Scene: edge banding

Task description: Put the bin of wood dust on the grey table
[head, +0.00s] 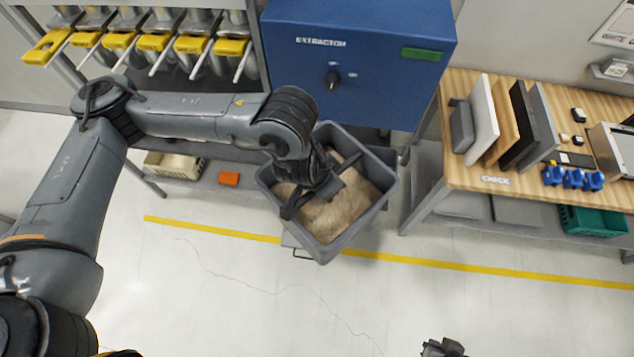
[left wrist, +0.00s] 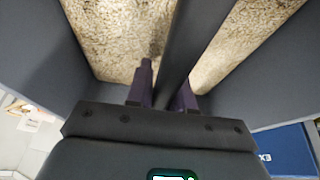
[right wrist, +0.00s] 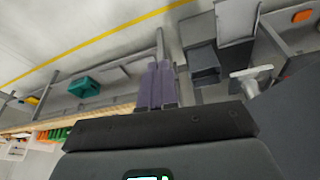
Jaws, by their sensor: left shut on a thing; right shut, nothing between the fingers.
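The grey bin (head: 384,201) of tan wood dust (head: 338,216) is below the blue extractor in the head view, slightly tilted in the picture. My left gripper (head: 312,196) reaches over its open top. In the left wrist view, the gripper (left wrist: 166,88) is shut on the dark handle bar (left wrist: 188,40) crossing the bin, with dust visible on both sides. Whether the bin is clear of its support is unclear. My right gripper (right wrist: 160,82) is shut and empty; part of it shows at the bottom of the head view (head: 443,347). I cannot identify the grey table.
The blue extractor cabinet (head: 360,60) stands behind the bin. A wood-topped bench (head: 495,180) with boards and blue clamps is on the right. A rack with yellow-handled tools (head: 160,42) is at upper left. Open floor (head: 270,300) with a yellow line (head: 450,262) lies in front.

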